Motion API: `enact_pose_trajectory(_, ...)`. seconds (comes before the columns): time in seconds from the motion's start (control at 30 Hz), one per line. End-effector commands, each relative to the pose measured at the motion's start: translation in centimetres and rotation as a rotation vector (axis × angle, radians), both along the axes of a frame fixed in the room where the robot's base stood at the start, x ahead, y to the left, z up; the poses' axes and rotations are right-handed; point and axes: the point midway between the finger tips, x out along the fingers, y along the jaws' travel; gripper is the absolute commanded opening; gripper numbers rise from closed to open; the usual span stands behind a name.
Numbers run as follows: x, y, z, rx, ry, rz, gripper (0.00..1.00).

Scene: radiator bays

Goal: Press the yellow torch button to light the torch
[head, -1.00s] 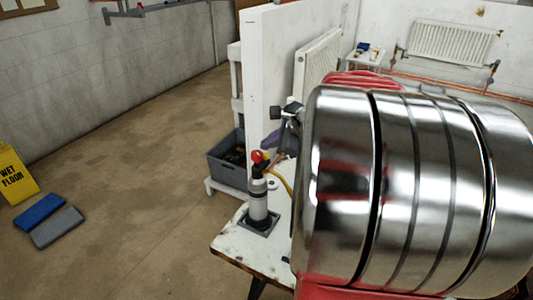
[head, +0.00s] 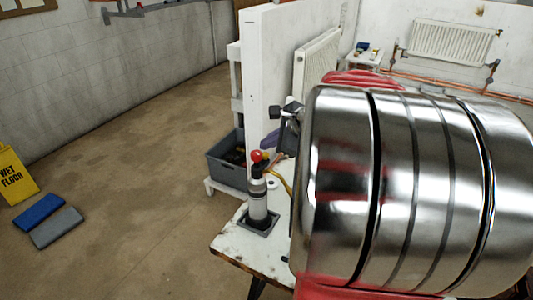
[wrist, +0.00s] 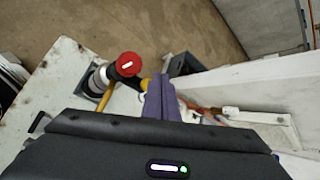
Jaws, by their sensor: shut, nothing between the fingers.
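The torch (head: 258,205) stands upright in a square grey holder on the white bench, a pale cylinder with a dark top and a red knob (head: 257,156). In the wrist view the red knob (wrist: 128,65) is left of my fingertips, and a tan-yellow hose (wrist: 104,98) runs down from it. A small yellow part (wrist: 145,84), probably the yellow button, shows right beside my purple fingers, partly hidden by them. My gripper (wrist: 160,82) is shut and empty; it also shows in the head view (head: 270,140), just above and right of the torch head. I cannot tell whether it touches the yellow part.
A white upright panel (head: 262,80) stands behind the bench (head: 240,252). A grey crate (head: 226,162) with dark items sits beyond it. My metal arm link covers the right side of the head view. Floor at left is open, with a yellow wet-floor sign (head: 15,172).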

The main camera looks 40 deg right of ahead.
Motion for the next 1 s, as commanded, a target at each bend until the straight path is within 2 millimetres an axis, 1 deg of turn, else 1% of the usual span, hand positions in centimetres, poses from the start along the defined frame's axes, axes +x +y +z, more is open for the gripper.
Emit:
enact_pose_trajectory(0.67, -0.03, -0.03, -0.05, 0.001, 0.000, -0.001, 0.00)
enact_pose_trajectory(1.0, -0.26, -0.05, -0.79, 0.000, 0.001, -0.001, 0.00)
